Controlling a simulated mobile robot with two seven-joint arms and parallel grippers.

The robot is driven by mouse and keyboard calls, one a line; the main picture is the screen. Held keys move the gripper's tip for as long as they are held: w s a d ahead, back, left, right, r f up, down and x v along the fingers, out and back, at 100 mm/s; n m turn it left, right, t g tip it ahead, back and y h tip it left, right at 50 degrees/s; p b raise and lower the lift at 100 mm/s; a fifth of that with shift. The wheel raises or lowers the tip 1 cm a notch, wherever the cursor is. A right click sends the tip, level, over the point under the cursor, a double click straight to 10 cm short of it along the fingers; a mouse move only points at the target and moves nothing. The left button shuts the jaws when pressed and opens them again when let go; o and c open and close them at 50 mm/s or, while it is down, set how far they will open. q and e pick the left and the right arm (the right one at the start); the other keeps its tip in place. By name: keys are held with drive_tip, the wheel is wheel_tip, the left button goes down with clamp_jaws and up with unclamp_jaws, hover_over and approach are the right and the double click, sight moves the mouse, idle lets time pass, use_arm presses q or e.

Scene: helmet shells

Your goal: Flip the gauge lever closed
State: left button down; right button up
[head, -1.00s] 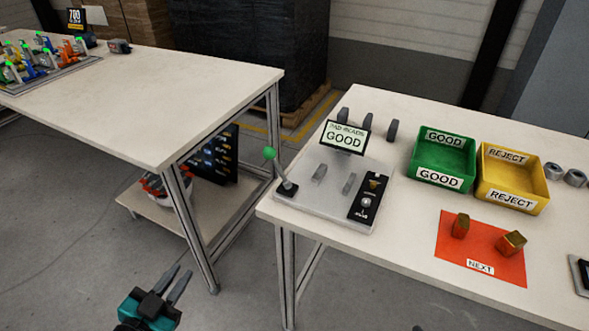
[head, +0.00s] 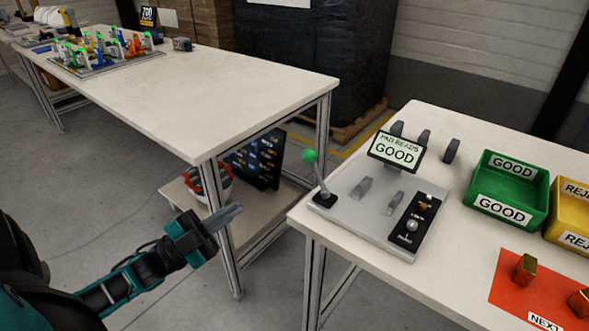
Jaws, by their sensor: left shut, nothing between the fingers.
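The gauge (head: 350,219) is a light grey plate on the right table with a small screen (head: 396,152) that reads "PAD READS GOOD". The gauge lever (head: 318,180) stands at the plate's left corner, near upright and tilted a little left, with a green ball (head: 310,156) on top. Two grey blocks stand on the plate, with nothing seen between them. My left gripper (head: 238,211) is shut and empty, left of the lever and apart from it, in front of the other table's leg. My right gripper is out of view.
A green GOOD bin (head: 509,209) and a yellow REJECT bin (head: 556,225) stand right of the gauge. A red mat (head: 507,290) holds two orange-brown pieces. The left table (head: 230,82) has a mostly bare top. A gap of floor separates the two tables.

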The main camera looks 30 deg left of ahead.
use_arm(q)
approach(315, 171)
drive_tip(key=w+r, duration=0.4)
drive_tip(key=w, duration=0.1)
drive_tip(key=shift+d+r, duration=0.4)
drive_tip(key=shift+r, duration=0.1)
